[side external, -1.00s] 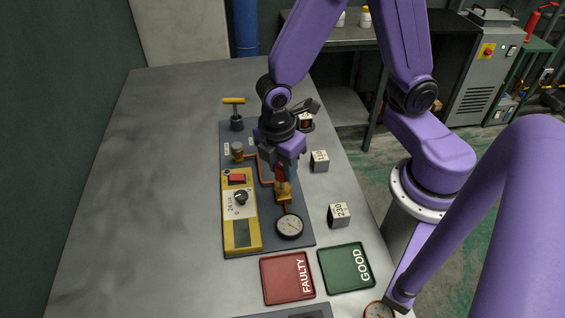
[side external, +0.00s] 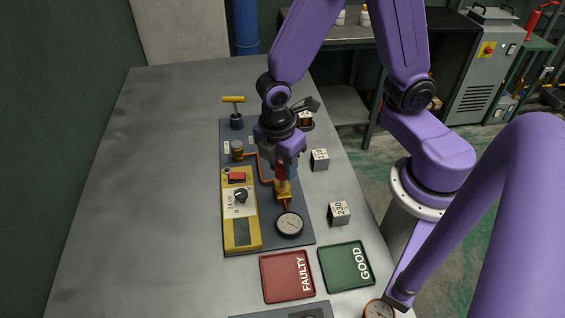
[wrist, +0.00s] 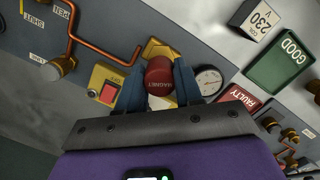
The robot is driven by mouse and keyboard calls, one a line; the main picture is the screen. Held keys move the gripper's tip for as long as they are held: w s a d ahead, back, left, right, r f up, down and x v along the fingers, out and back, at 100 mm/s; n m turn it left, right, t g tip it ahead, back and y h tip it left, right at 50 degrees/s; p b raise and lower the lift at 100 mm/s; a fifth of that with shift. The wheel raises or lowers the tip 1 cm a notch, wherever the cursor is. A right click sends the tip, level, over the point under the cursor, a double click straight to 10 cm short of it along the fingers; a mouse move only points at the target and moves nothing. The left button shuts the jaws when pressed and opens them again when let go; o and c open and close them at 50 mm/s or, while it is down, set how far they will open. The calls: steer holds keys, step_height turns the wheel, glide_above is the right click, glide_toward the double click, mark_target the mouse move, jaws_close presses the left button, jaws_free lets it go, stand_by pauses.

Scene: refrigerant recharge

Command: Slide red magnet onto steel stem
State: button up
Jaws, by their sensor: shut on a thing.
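The red magnet (wrist: 159,76), a short cylinder marked MAGNET, sits between the two blue-grey fingers of my gripper (wrist: 158,92) in the wrist view. My gripper (side external: 281,172) is shut on it. In the side external view the red magnet (side external: 281,184) shows just above the brass valve body (side external: 284,196) on the grey panel. The steel stem is hidden under the magnet and fingers, so I cannot tell whether the magnet is around it or only above it.
A gauge (side external: 290,224) stands close in front of the valve. The yellow unit (side external: 240,215) with a red switch lies left. A red FAULTY tray (side external: 268,292), a green GOOD tray (side external: 330,281) and a 230 block (side external: 339,213) are nearby. The table's left side is clear.

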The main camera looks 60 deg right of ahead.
steer(key=shift+f, duration=1.85)
steer(key=o, duration=1.4)
steer(key=shift+r, duration=3.5)
steer(key=s+d+r+m, duration=0.1)
steer(key=s+d+r, duration=0.1)
steer(key=s, duration=0.2)
steer(key=s+d+r+m+y, duration=0.1)
steer(key=s+d+r+m, duration=0.1)
steer(key=s+r, duration=0.1)
steer(key=s+d+r+m, duration=0.1)
steer(key=s+d+r, duration=0.1)
steer(key=s, duration=0.3)
steer(key=shift+r+m+y, duration=0.3)
steer(key=shift+r+y, duration=0.1)
